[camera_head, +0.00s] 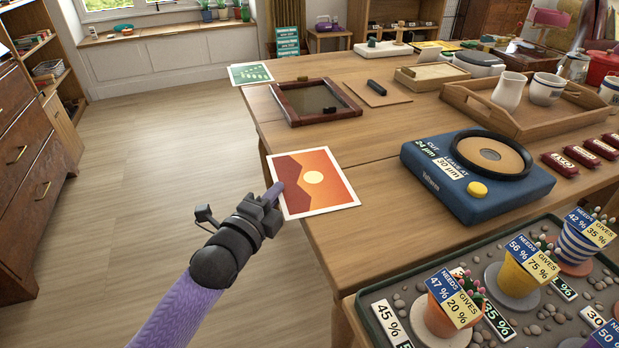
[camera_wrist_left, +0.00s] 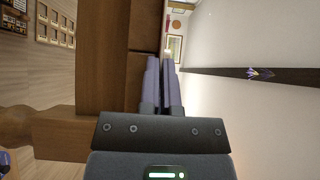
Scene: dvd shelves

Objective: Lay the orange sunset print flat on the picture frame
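The orange sunset print (camera_head: 325,172), with a pale sun and white border, lies at the table's left edge in the head view, its left side jutting past the edge. The dark red picture frame (camera_head: 287,107) lies flat on the table beyond it, apart from the print. My left gripper (camera_head: 278,189) is at the print's left edge, one fingertip overlapping it. In the left wrist view its fingers (camera_wrist_left: 162,85) are close together with a narrow gap; I cannot tell whether they pinch the print. My right gripper is not in view.
A blue device (camera_head: 430,185) stands right of the print, and a planter tray (camera_head: 375,322) nearer. A brown board (camera_head: 392,98) with a black object (camera_head: 376,87) lies right of the frame. A green-patterned sheet (camera_head: 250,73) lies behind it. Bare table separates print and frame.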

